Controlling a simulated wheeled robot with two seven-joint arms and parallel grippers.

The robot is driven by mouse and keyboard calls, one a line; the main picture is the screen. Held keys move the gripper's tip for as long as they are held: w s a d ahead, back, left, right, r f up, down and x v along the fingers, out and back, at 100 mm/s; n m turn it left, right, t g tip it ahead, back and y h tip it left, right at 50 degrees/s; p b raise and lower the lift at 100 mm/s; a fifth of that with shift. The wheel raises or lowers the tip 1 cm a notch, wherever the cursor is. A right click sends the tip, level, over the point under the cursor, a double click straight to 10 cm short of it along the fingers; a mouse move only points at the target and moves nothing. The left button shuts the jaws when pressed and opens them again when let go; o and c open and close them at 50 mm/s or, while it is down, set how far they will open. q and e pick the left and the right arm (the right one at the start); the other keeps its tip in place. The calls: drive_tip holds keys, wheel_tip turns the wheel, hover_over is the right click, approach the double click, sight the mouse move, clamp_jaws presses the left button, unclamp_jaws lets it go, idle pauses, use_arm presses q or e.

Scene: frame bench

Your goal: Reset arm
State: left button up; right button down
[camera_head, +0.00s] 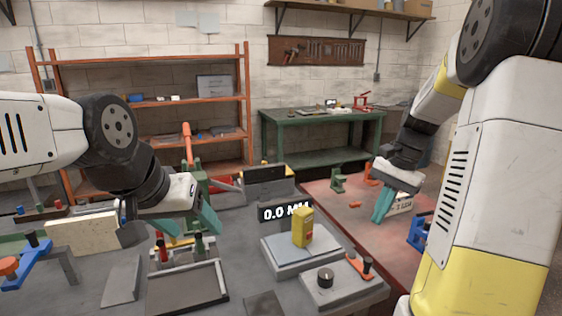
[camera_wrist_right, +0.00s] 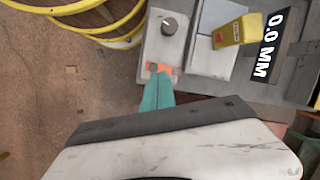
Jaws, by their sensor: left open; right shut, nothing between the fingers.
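In the right wrist view the orange arm (camera_wrist_right: 172,70) lies just beyond my teal fingertips. My right gripper (camera_head: 384,207) is shut and empty; it also shows in the right wrist view (camera_wrist_right: 157,90). I cannot tell whether it touches the arm, but in the head view it looks apart and behind it. My left gripper (camera_head: 188,224) is open and empty over the left part of the bench.
A yellow block (camera_head: 303,227) stands on a grey plate (camera_head: 288,251), beside a display reading 0.0 MM (camera_head: 284,212). A black-edged tray (camera_head: 178,290) and a blue fixture (camera_head: 35,262) are at left. A red-topped bench (camera_head: 335,207) is behind. Orange shelves (camera_head: 190,98) stand at the back.

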drive_tip(key=s+a+r+n+t, duration=0.3)
drive_tip(key=s+a+n, duration=0.2)
drive_tip(key=s+a, duration=0.1)
drive_tip(key=s+a+r+n+t+h, duration=0.1)
drive_tip(key=s+a+r+n+t, duration=0.3)
drive_tip(key=s, duration=0.4)
drive_tip(key=shift+a+r+n, duration=0.25)
drive_tip(key=shift+a+n, duration=0.25)
drive_tip(key=shift+a, duration=0.45)
